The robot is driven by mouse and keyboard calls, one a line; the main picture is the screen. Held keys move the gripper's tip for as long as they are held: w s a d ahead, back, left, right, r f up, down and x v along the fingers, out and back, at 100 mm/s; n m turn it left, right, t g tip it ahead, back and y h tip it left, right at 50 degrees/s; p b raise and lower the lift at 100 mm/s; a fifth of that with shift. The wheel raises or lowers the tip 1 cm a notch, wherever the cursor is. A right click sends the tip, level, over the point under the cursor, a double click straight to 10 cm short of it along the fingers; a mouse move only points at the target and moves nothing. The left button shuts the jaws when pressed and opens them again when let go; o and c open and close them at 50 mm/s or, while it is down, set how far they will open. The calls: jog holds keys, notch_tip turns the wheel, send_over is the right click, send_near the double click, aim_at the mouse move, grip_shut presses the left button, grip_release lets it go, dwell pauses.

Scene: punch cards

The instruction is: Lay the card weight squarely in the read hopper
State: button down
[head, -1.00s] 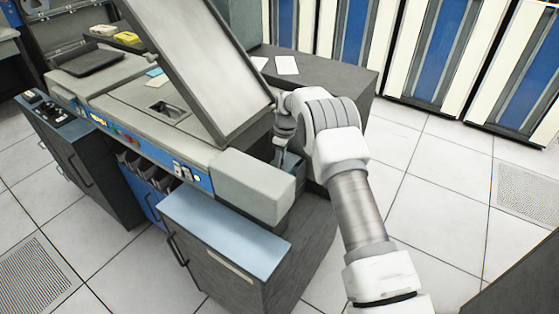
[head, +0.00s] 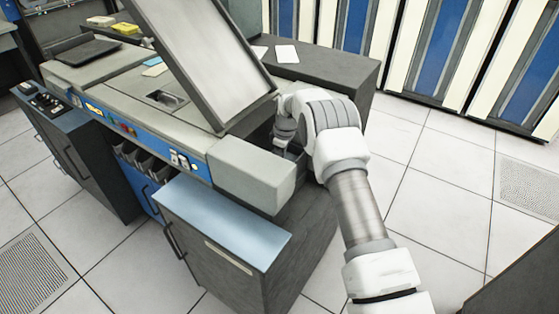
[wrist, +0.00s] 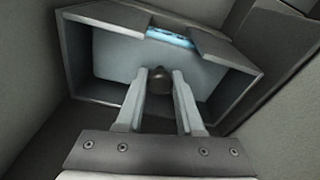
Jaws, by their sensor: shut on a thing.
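The card weight shows in the wrist view as a pale grey plate (wrist: 115,58) with a dark round knob. My gripper (wrist: 160,78) is shut on that knob, one finger on each side. The plate lies within the dark grey walls of the read hopper (wrist: 238,82), roughly in line with them. I cannot tell whether its underside touches anything. In the head view my gripper (head: 284,140) is low at the right end of the card machine; the weight and most of the hopper are hidden there.
A bright blue strip (wrist: 170,38) shows in the notch of the hopper's far wall. A large tilted panel (head: 205,55) rises just left of my gripper. A grey block (head: 255,172) of the machine stands in front. White cards (head: 286,54) lie on the dark surface behind.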

jog(key=shift+r, duration=0.1)
jog(key=c, duration=0.5)
grip_release()
jog(key=shift+o, duration=0.2)
notch_tip(320, 180, up, 17)
jog(key=d+p, duration=0.1)
jog(key=d, duration=0.1)
jog(key=shift+s+p, duration=0.3)
jog(key=shift+s, duration=0.1)
jog(key=shift+r, duration=0.25)
